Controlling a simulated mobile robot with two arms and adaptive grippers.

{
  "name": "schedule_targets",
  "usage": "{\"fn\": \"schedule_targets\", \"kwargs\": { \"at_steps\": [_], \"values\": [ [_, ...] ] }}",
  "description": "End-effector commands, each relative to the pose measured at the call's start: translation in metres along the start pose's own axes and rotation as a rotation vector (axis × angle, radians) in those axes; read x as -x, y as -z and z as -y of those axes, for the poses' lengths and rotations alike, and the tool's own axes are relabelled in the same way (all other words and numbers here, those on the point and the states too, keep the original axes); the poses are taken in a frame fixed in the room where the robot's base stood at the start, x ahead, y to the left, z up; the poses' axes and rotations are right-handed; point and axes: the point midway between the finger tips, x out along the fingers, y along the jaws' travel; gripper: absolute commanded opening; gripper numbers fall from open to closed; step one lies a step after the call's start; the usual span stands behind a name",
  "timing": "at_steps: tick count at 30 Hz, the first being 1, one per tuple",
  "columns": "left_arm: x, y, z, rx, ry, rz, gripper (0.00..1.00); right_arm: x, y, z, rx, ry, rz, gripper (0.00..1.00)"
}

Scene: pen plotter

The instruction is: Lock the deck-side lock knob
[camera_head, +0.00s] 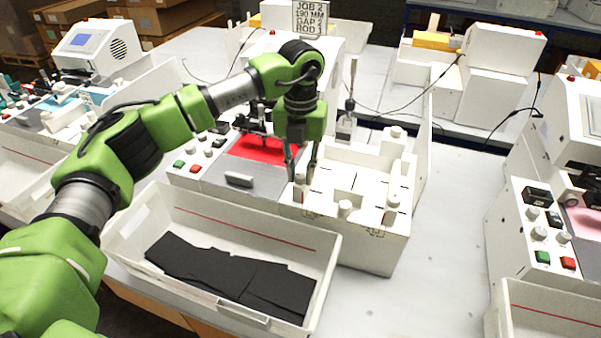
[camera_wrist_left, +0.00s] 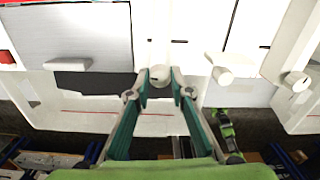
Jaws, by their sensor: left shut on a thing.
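My left gripper (camera_head: 304,172) points down at the front left corner of the white block (camera_head: 375,245), on the side next to the grey deck (camera_head: 252,183). Its fingers are shut on a small white knob, taken here as the deck-side lock knob (camera_head: 299,190). In the left wrist view the knob (camera_wrist_left: 160,76) sits between the two fingertips (camera_wrist_left: 160,84). The knob's turn angle cannot be read. A second white knob (camera_head: 345,208) and a third (camera_head: 390,213) stand along the block's front. My right gripper is not in view.
A white bin (camera_head: 215,225) with black sheets stands in front of the plotter. A red patch (camera_head: 262,148) lies behind the deck. A sign (camera_head: 310,18) stands above. The table right of the block is clear (camera_head: 445,230). Other similar machines stand at both sides.

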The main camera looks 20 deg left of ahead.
Motion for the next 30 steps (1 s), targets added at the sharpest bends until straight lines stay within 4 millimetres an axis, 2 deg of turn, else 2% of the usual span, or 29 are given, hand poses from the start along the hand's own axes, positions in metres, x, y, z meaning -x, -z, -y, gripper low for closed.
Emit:
{"fn": "schedule_targets", "kwargs": {
  "at_steps": [12,30],
  "values": [
    [-0.001,-0.001,-0.001,-0.364,0.001,0.003,0.00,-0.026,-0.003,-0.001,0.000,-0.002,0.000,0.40],
    [0.000,-0.001,-0.001,-0.933,0.000,0.003,0.00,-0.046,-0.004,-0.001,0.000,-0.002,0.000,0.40]
  ]
}}
